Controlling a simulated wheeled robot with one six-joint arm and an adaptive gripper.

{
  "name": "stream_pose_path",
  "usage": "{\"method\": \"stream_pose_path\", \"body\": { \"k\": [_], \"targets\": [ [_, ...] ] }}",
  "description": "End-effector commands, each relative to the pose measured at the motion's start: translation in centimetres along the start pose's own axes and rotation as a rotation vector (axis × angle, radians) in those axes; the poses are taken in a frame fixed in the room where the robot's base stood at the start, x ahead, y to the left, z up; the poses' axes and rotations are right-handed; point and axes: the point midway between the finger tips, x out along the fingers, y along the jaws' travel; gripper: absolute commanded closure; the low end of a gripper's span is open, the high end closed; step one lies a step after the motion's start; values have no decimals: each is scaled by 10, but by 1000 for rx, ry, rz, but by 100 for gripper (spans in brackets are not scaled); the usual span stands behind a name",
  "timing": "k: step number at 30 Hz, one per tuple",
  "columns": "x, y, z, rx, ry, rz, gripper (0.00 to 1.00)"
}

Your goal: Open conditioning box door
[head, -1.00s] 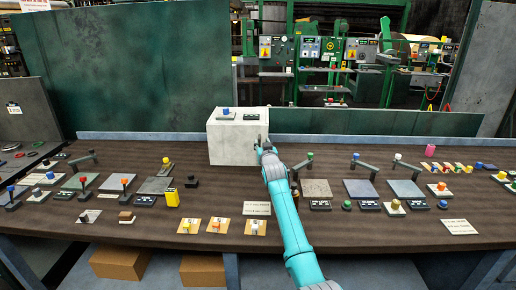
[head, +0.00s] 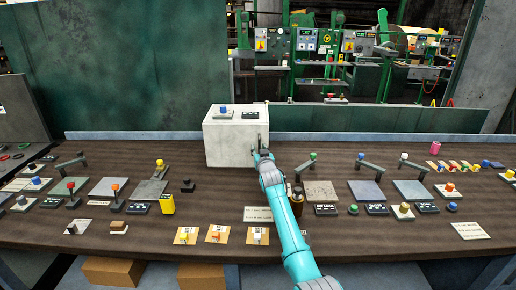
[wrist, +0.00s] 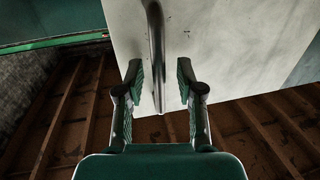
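The conditioning box (head: 229,146) is a pale, white-grey block at the back middle of the bench in the head view, with its front closed. Its door (wrist: 235,45) fills much of the wrist view. A dark vertical bar handle (wrist: 156,45) runs down the door to between my fingers. My gripper (wrist: 160,84) is open, with one finger on each side of the handle's lower part and gaps visible on both sides. In the head view my gripper (head: 262,156) is at the box's right front edge and covers part of the handle.
A blue knob (head: 223,110) on a plate and a dark label sit on the box. The brown bench (head: 340,239) carries several levers, plates and buttons. A dark cylinder (head: 297,196) stands close right of my arm.

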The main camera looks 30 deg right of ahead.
Motion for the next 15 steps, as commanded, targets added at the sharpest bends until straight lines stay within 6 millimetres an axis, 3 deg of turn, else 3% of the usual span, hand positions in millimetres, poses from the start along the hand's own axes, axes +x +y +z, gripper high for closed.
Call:
{"method": "stream_pose_path", "body": {
  "k": [7,8,12,15],
  "targets": [
    [0,0,0,0,0,0,63],
    [0,0,0,0,-1,0,65],
    [0,0,0,0,-1,0,100],
    [0,0,0,0,-1,0,100]
  ]
}}
